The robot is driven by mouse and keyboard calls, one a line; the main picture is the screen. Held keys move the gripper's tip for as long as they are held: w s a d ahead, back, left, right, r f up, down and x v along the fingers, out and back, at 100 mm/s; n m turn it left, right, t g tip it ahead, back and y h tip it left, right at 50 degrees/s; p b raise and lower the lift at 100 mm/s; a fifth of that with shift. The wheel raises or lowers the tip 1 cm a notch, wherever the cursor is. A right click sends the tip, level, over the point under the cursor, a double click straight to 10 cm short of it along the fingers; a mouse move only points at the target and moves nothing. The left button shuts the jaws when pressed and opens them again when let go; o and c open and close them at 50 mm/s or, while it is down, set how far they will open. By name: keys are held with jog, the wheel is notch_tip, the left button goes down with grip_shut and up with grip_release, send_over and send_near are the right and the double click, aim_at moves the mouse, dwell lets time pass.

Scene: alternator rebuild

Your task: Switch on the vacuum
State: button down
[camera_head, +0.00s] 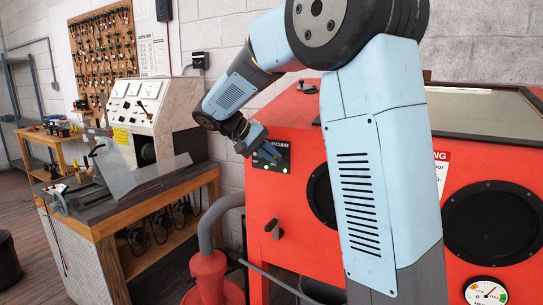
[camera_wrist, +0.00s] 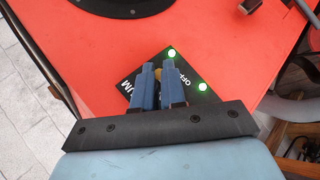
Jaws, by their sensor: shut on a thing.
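The vacuum switch panel (camera_head: 284,153) is a small black plate with the word VACUUM, on the front of a red blasting cabinet (camera_head: 262,190). In the wrist view the panel (camera_wrist: 194,93) shows OFF lettering and two lit green lamps (camera_wrist: 171,53). My gripper (camera_wrist: 158,70) has its two blue fingers at the panel, shut on the switch knob (camera_wrist: 158,74), a small yellowish piece seen between the fingertips. Much of the knob and part of the lettering are hidden by the fingers. In the head view my gripper (camera_head: 272,152) touches or nearly touches the panel.
The red cabinet has round black glove ports (camera_head: 494,222) and a pressure gauge (camera_head: 486,292). A red vacuum canister (camera_head: 211,279) with a grey hose stands at its left. A wooden test bench (camera_head: 120,262) stands further left. Bare floor (camera_head: 40,262) shows at lower left.

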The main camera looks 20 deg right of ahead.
jog(key=c, duration=1.2)
grip_release()
jog(key=shift+f, duration=0.1)
jog(key=v, duration=1.3)
jog(key=shift+a+r, duration=0.25)
jog(key=shift+a, duration=0.05)
jog(key=shift+d, duration=0.1)
jog(key=s+d+f+n+y, duration=0.1)
jog(key=s+d+y, duration=0.2)
jog(key=s+d, duration=0.25)
jog(key=s+d+f+y, duration=0.2)
jog(key=s+d, duration=0.3)
jog(key=s, duration=0.2)
jog(key=s+d+f+t+y, duration=0.1)
jog(key=s+f, duration=0.3)
jog(key=s, duration=0.4)
jog(key=s+d+f+t+y, duration=0.1)
jog(key=s+f+t+y, duration=0.3)
jog(key=s, duration=0.4)
jog(key=shift+s+d+f, duration=0.15)
jog(key=shift+d+f, duration=0.1)
jog(key=shift+f, duration=0.25)
